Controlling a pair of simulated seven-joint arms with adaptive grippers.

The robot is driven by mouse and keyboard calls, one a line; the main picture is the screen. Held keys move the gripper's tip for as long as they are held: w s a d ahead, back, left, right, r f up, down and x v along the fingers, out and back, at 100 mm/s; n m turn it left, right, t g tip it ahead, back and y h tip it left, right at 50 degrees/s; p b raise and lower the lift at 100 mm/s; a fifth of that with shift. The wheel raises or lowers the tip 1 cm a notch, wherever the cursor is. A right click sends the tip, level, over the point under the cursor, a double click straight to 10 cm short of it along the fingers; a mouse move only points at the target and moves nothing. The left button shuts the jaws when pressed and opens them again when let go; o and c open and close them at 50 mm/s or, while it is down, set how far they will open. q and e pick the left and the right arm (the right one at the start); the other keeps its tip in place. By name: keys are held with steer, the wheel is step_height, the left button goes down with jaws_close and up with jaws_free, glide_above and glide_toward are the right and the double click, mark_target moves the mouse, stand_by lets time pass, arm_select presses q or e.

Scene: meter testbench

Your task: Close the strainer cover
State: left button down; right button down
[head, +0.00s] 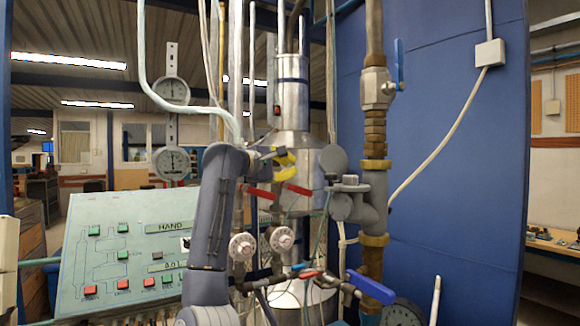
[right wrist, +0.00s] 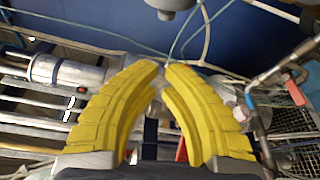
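The grey strainer (head: 362,208) sits on the brass-fitted vertical pipe right of centre in the head view. A round grey disc (head: 334,158), which looks like its cover, stands face-on at its upper left, apart from the flat-topped grey part (head: 350,184). My right gripper (head: 290,164), with yellow fingers, is just left of the disc, apart from it. In the right wrist view its fingertips (right wrist: 162,65) come together with nothing seen between them. A grey rounded part (right wrist: 170,8) shows at the top edge there; I cannot tell which part. My left gripper is not in view.
Red-handled valves (head: 278,190), gauges (head: 243,246) and thin hoses crowd the space below my right gripper. A blue lever (head: 371,287) sticks out at lower right. The control panel (head: 120,255) stands left; the blue wall (head: 460,170) is behind the pipe.

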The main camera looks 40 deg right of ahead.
mark_target(329, 163)
steer(key=s+d, duration=0.3)
steer(key=d, duration=0.3)
steer(key=shift+d+r, duration=0.25)
steer(key=shift+d, duration=0.15)
steer(key=shift+s, duration=0.1)
stand_by(0.4)
steer(key=shift+s+r+m, duration=0.15)
steer(key=shift+r+m, duration=0.05)
steer(key=shift+m, duration=0.2)
